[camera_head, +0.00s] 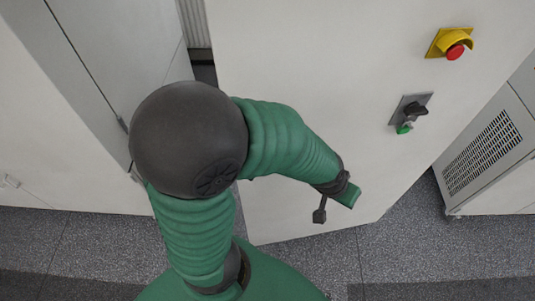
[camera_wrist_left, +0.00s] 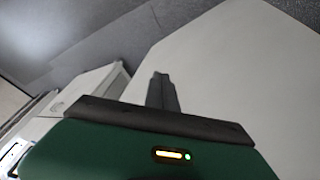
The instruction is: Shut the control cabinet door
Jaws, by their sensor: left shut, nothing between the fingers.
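The control cabinet door (camera_head: 310,50) is a large white panel in the middle of the head view. It stands open at an angle, with floor visible beyond its lower and right edges. It carries a yellow-and-red emergency stop (camera_head: 453,47) and a black rotary switch (camera_head: 412,109). My left gripper (camera_head: 320,215) is in front of the door's lower part, shut and empty. I cannot tell whether it touches the door. In the left wrist view its shut fingers (camera_wrist_left: 161,90) show beside the white panel (camera_wrist_left: 245,70). My right gripper is not in view.
Tall white cabinets (camera_head: 55,145) stand at the left. A dark gap with ribbed material (camera_head: 195,25) lies between them and the door. A white unit with a vent grille (camera_head: 483,152) stands at the right. Grey speckled floor (camera_head: 400,250) is clear below the door.

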